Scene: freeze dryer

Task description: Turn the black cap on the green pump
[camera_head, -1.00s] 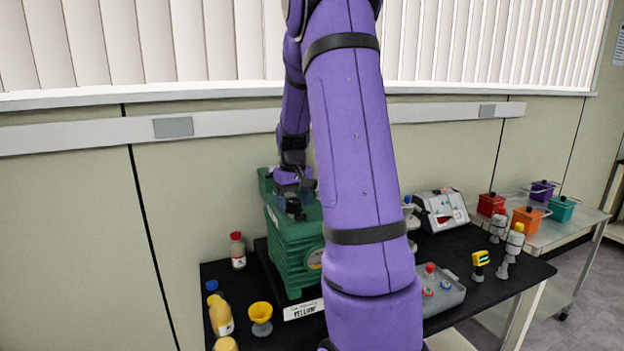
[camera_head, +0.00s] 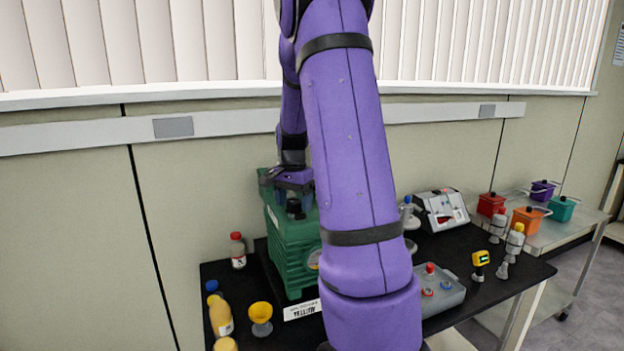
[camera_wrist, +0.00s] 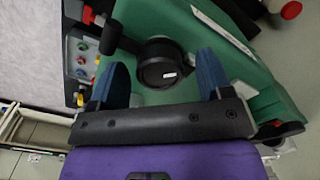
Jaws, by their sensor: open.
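The green pump (camera_head: 291,256) stands on the black bench in the head view, and its green top (camera_wrist: 150,25) fills much of the wrist view. The round black cap (camera_wrist: 160,70) with a small white mark sits on that top. In the head view the cap (camera_head: 294,207) shows just below my gripper (camera_head: 296,203). In the wrist view my gripper (camera_wrist: 163,62) is open, with one blue finger on each side of the cap. Gaps show between fingers and cap; whether the tips reach down to its height I cannot tell.
A black handle-like part (camera_wrist: 112,38) rises left of the cap in the wrist view. A red-capped bottle (camera_head: 238,252), a yellow funnel (camera_head: 260,314) and a label card (camera_head: 302,310) stand near the pump. My arm hides the bench middle.

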